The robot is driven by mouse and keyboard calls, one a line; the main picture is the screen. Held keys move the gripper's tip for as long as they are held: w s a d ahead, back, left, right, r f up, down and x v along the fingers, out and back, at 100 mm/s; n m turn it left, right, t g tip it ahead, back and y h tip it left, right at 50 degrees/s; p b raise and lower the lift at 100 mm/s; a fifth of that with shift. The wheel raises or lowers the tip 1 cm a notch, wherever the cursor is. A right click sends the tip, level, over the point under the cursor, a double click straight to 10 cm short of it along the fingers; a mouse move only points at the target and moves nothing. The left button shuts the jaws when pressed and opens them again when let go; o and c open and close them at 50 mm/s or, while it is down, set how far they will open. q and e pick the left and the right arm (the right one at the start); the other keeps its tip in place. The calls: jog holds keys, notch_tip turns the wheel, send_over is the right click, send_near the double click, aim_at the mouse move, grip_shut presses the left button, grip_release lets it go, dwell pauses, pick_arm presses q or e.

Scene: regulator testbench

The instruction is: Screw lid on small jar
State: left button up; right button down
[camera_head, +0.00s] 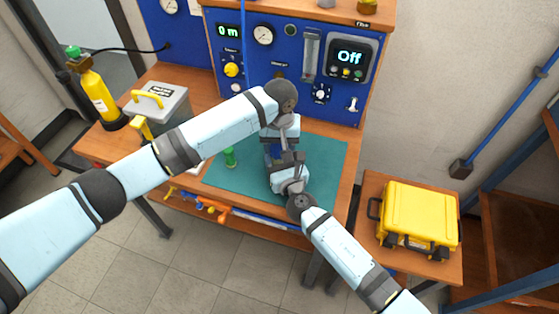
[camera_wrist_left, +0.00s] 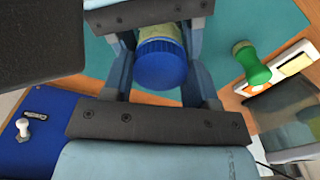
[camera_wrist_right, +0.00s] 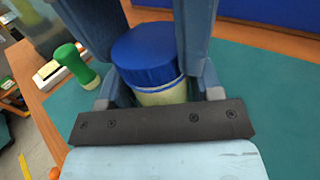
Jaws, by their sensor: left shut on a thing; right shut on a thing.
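The blue lid (camera_wrist_left: 160,65) sits on top of the small jar (camera_wrist_left: 165,33), whose pale yellow-green body also shows in the right wrist view (camera_wrist_right: 162,93). My left gripper (camera_head: 279,140) is shut on the lid from above, with a finger on either side. My right gripper (camera_head: 285,163) is shut on the jar body below the lid. The jar looks upright over the teal mat (camera_head: 325,165). In the head view the grippers hide most of the jar. I cannot tell how tightly the lid is seated.
A grey box with a yellow handle (camera_head: 158,108) and a yellow bottle (camera_head: 97,95) are further left. The blue instrument panel (camera_head: 285,75) rises behind. A yellow case (camera_head: 418,215) sits on the side table at right.

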pick_arm(q)
jog(key=shift+m, duration=1)
jog(key=o, duration=1)
jog(key=shift+r, duration=0.1)
jog(key=shift+r, duration=2.15)
jog(key=shift+c, duration=0.4)
